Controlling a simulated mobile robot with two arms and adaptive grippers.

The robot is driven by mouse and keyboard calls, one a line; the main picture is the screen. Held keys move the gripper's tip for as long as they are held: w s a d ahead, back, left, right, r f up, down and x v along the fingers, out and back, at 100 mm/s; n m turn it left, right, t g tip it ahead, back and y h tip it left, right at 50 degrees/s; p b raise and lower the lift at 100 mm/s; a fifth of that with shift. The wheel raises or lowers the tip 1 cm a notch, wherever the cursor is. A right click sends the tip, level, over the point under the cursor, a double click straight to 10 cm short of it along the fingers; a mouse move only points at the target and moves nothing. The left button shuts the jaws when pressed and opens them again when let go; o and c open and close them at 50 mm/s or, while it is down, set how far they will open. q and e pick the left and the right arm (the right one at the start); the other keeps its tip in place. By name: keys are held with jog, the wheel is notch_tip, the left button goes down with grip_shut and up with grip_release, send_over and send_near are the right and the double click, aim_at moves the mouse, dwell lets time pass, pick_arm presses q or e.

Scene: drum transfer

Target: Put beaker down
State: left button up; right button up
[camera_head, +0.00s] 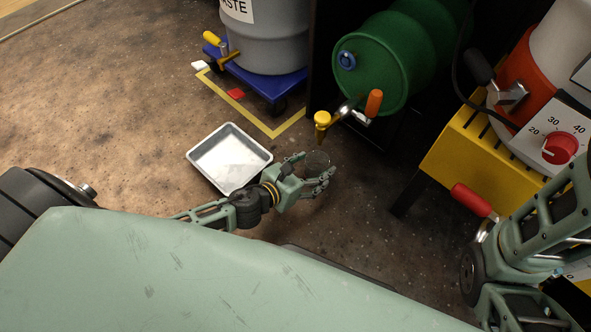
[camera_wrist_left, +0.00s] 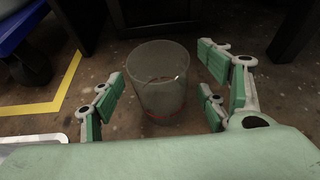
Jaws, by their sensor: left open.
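The clear glass beaker (camera_head: 317,160) is between the fingers of my left gripper (camera_head: 319,178) in the head view, below the brass tap (camera_head: 323,120) of the green drum (camera_head: 400,60). In the left wrist view the beaker (camera_wrist_left: 158,80) looks upright and empty, with a thin red line near its base. The left gripper (camera_wrist_left: 165,100) is open, its green-padded fingers spread on both sides of the beaker with visible gaps. The beaker appears to stand on the floor, though its base is partly hidden by my palm. My right arm shows at the right, but not its gripper.
A metal tray (camera_head: 229,158) lies on the floor left of my left gripper. A grey waste drum (camera_head: 268,40) stands on a blue wheeled dolly (camera_head: 262,82) behind yellow floor tape. A yellow stand (camera_head: 470,150) with a red-dial device is at the right. Brown floor at left is clear.

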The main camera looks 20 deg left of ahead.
pick_arm(q)
jog(key=p+v, duration=0.2)
jog(key=v, duration=0.7)
jog(key=shift+s, duration=0.3)
jog(key=shift+a+r, duration=0.1)
jog(key=shift+r, duration=0.05)
dwell(0.7)
